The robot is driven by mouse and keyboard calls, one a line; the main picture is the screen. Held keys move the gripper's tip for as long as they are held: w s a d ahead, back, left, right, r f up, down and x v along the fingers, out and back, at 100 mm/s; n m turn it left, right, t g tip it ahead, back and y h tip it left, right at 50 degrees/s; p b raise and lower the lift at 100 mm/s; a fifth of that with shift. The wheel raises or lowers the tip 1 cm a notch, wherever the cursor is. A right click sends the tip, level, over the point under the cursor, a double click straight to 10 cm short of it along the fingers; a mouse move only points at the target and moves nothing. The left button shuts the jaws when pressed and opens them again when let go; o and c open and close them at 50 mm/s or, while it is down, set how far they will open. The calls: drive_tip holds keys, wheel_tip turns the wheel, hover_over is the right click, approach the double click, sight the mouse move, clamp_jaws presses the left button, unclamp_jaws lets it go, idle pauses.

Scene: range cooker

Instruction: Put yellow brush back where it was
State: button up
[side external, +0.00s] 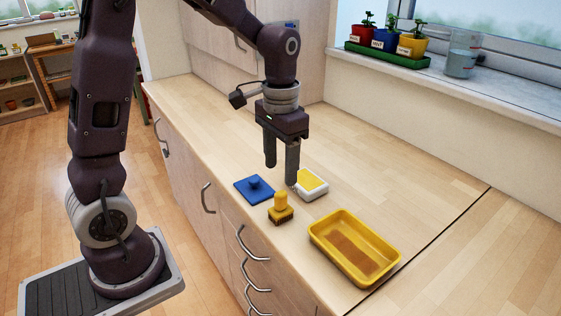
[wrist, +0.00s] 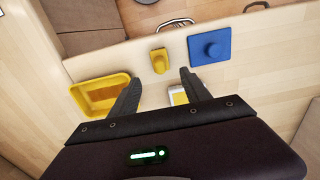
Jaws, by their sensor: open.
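The yellow brush (side external: 281,200) stands upright on the wooden counter, its knob handle up and its brown bristles down. It also shows in the wrist view (wrist: 159,60), just beyond the fingertips. My gripper (side external: 281,174) is open and empty. It points down above the counter, over the area between the brush, a blue square with a knob and a white box. In the wrist view, both fingers (wrist: 160,74) are spread, with nothing between them. A yellow tray (side external: 328,254) with a brown patch on its floor stands right of the brush. The brush's former place is not shown.
The blue square (side external: 254,189) lies left of the brush. The white box with a yellow top (side external: 312,184) sits behind it, partly hidden by a finger in the wrist view. Potted plants (side external: 387,45) and a glass (side external: 462,55) stand on the sill. The counter's back is clear.

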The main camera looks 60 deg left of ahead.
drive_tip(key=s+d+r+t, duration=0.2)
drive_tip(key=s+r, duration=0.2)
drive_tip(key=s, duration=0.5)
drive_tip(key=s+d+r+t, duration=0.3)
drive_tip(key=s+r, duration=0.2)
drive_tip(key=s, duration=0.4)
drive_tip(key=shift+d+t, duration=0.15)
drive_tip(key=shift+t, duration=0.15)
